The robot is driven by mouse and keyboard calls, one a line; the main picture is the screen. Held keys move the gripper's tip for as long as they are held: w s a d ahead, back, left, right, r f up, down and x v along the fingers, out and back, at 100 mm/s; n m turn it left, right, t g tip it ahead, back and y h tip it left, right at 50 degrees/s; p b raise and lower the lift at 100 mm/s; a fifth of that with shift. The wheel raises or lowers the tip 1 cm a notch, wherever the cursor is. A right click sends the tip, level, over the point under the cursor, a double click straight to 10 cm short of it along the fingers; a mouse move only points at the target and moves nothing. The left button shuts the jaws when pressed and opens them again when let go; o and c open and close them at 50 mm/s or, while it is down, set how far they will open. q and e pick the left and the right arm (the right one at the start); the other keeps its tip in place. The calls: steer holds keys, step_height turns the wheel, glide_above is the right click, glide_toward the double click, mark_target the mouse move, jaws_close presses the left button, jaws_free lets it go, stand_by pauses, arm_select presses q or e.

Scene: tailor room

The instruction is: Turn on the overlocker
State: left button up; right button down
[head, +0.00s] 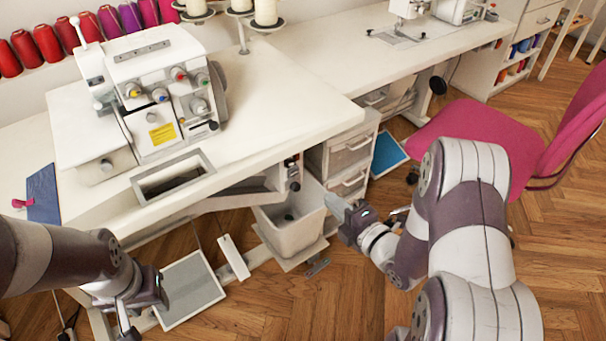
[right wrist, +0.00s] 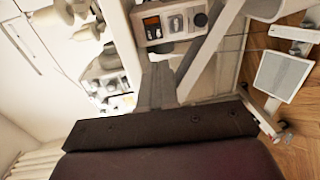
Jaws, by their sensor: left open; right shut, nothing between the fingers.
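The white overlocker (head: 150,100), with coloured tension dials on its front, stands on the left part of the white table (head: 290,80). A small dark switch unit (head: 292,172) hangs under the table's front edge, right of the overlocker. In the right wrist view a grey control box (right wrist: 175,22), with an orange part and a black knob, shows beyond my fingers. My right gripper (head: 335,207) is shut and empty, to the right of the switch unit and apart from it. My left gripper (head: 128,318) is open and empty, low at the left near the floor pedal.
A foot pedal plate (head: 190,290) lies under the table. A white bin (head: 290,225) and a drawer cabinet (head: 340,155) stand below the table edge. A pink chair (head: 480,140) stands at the right. Thread spools (head: 50,42) line the back left. Wooden floor is open in front.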

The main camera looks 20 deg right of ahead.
mark_target(292, 166)
steer(key=b+x, duration=0.2)
steer(key=x, duration=1.1)
steer(key=shift+f+b, duration=0.1)
steer(key=shift+b, duration=0.2)
steer(key=shift+w+a, duration=0.15)
steer(key=shift+w, duration=0.3)
